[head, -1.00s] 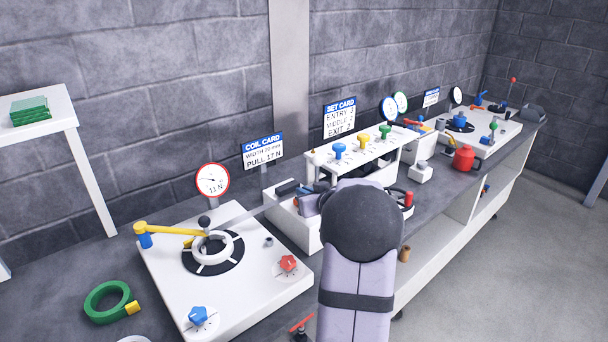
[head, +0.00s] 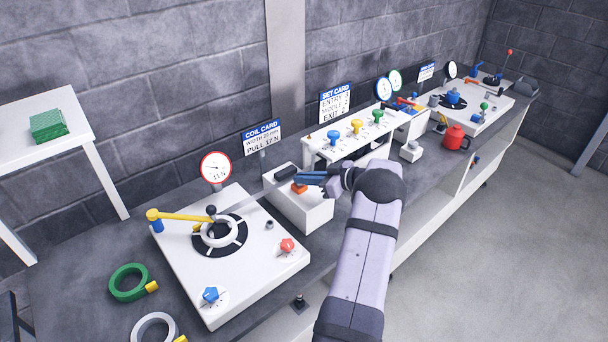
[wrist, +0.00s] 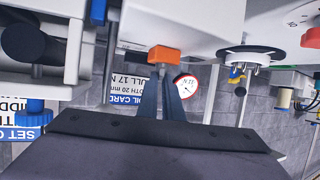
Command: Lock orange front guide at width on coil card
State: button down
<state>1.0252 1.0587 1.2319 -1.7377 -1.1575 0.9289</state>
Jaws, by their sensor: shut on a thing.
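The orange front guide (head: 299,188) is a small block on the white guide box (head: 312,215), right of the coil plate. It also shows in the wrist view (wrist: 167,54), at my fingertips. My gripper (head: 308,180) reaches in from the right and is shut on the orange guide; the grip itself is partly hidden in the head view. The coil card (head: 262,137) stands behind and reads WIDTH 20 mm, PULL 17 N. In the wrist view the card (wrist: 135,100) appears upside down and partly covered by my gripper. No width scale on the guide is readable.
A white coil plate (head: 185,265) with a yellow arm (head: 185,217), red knob (head: 287,245) and blue knob (head: 211,294) lies left. A red-rimmed gauge (head: 215,167) marks 11 N. The white lever rack (head: 345,145) stands close behind and right of my gripper.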

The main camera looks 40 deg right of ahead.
jog(key=shift+w+d+n+g+y+b, duration=0.1)
jog(key=shift+d+n+g+y+b, duration=0.15)
jog(key=shift+n+y+b, duration=0.55)
jog(key=shift+a+n+g+y, duration=0.1)
jog(key=shift+n+g+y, duration=0.2)
jog(key=shift+g, duration=0.05)
jog(key=c, duration=1.9)
grip_release()
jog(key=shift+s+d+r+b, duration=0.15)
jog(key=shift+s+d+b, duration=0.15)
jog(key=shift+s+b, duration=0.25)
jog(key=shift+b+v, duration=0.9)
jog(key=shift+v, duration=2.25)
